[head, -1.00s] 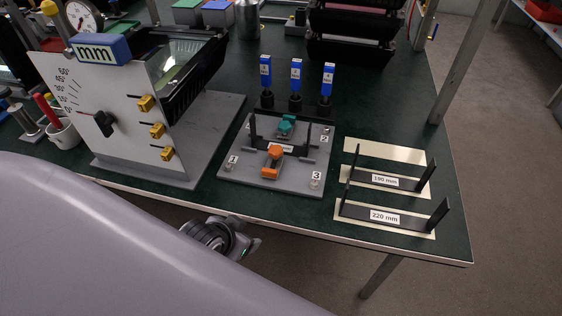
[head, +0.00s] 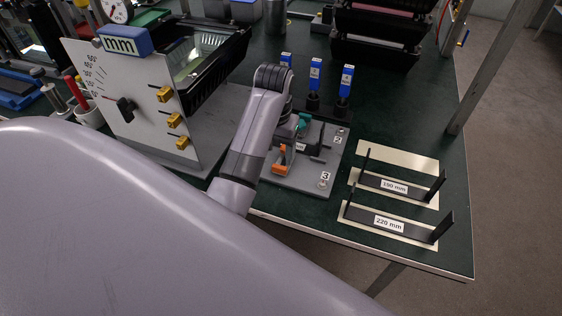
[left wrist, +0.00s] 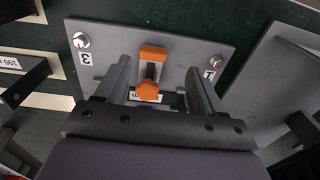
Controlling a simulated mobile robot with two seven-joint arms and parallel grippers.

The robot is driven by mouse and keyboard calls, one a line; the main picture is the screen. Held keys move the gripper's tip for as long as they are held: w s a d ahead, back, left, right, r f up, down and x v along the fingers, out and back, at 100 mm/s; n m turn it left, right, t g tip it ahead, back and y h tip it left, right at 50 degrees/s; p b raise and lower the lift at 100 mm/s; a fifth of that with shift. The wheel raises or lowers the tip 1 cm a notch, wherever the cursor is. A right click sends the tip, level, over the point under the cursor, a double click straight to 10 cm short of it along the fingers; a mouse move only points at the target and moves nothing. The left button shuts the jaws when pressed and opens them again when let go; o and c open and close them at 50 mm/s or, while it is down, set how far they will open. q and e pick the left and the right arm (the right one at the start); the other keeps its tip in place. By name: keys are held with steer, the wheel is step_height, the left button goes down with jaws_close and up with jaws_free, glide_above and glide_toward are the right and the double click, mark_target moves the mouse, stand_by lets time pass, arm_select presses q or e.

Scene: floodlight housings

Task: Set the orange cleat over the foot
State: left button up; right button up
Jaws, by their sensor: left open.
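In the left wrist view the cleat (left wrist: 153,54) lies between the two spread fingers of my left gripper (left wrist: 158,68), with space on both sides. The gripper is open, pointing down at the plate; in the head view my arm hides most of it. A black bracket (head: 318,140) with a label stands across the plate behind the cleat. Its foot is mostly hidden, so I cannot tell whether the cleat overlaps it. A teal cleat (head: 304,121) is at the back.
Several blue-topped tools (head: 316,75) stand behind the plate. A white dial panel (head: 135,105) with yellow clips stands left. Two labelled black brackets (head: 393,186) lie on cream mats at the right. The table edge is close in front.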

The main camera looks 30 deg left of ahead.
mark_target(280, 167)
arm_select(q)
steer(key=shift+w+d+r, duration=0.25)
steer(key=shift+w+r, duration=0.3)
steer(key=shift+r, duration=0.05)
steer(key=shift+f, duration=3.55)
arm_select(e)
steer(key=shift+r, duration=0.1)
